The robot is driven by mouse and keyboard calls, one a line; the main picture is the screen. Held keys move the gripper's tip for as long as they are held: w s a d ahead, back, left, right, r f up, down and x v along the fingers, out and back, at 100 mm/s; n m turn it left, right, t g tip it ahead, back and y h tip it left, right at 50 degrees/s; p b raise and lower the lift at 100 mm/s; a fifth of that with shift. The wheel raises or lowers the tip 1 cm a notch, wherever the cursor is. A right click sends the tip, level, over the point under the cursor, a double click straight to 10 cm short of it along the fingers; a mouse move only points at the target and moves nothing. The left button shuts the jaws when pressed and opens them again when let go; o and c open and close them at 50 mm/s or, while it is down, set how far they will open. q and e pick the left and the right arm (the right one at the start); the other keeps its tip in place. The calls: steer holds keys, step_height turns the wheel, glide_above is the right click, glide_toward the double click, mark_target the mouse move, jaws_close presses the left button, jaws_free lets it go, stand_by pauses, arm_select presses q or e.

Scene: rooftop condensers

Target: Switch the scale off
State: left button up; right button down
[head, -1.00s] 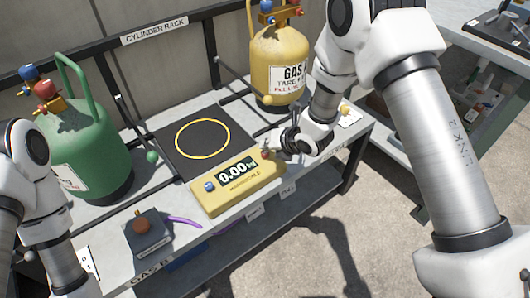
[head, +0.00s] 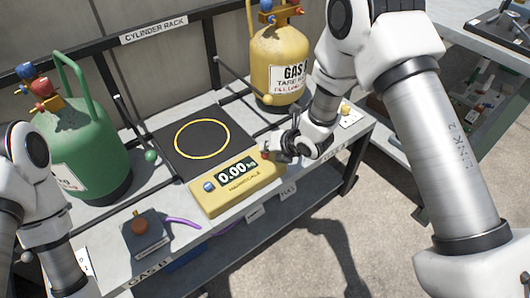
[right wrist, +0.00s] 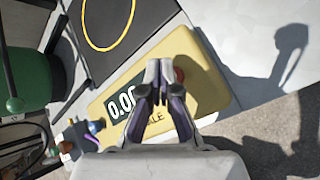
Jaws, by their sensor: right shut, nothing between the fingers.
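The scale has a yellow console (head: 238,190) with a lit display (head: 237,172) reading 0.00, and a black platform (head: 175,147) with a yellow ring behind it. A blue button (head: 209,186) is at the console's left end. A red button (head: 265,154) at its right end is partly hidden by my right gripper (head: 270,151). My right gripper is shut and empty at that end; I cannot tell if it touches the button. In the right wrist view its closed fingers (right wrist: 160,68) are over the yellow console (right wrist: 208,82). My left gripper is out of view.
A green cylinder (head: 85,150) stands at the left and a yellow cylinder (head: 276,62) behind the scale. The rack rail runs behind the bench.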

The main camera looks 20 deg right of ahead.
mark_target(267, 154)
steer(key=shift+f, duration=0.3)
stand_by(0.5)
steer(key=shift+r+p, duration=0.45)
steer(key=shift+r, duration=0.55)
steer(key=shift+r+p, duration=1.65)
steer(key=shift+r, duration=0.9)
